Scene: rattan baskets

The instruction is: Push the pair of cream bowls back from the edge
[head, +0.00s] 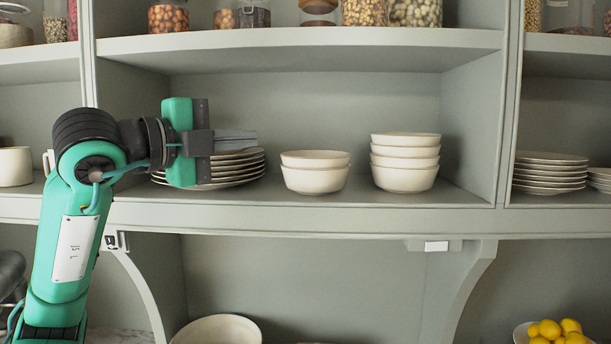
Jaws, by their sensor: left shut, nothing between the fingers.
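A stack of two cream bowls (315,178) stands upright on the middle shelf, near its front edge. A taller stack of several cream bowls (405,165) stands to its right, apart from it. My left gripper (254,139) is shut and empty, pointing right. In the picture it lies in front of a stack of plates (235,168) and left of the two bowls, with a gap between. I cannot tell whether it touches the plates. My right gripper is not in view.
The shelf (350,192) has bare room behind and between the bowl stacks. An upright divider (510,110) closes the right side. Jars (364,12) stand on the shelf above. More plates (549,172) stand right of the divider. A white mug (15,166) is at far left.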

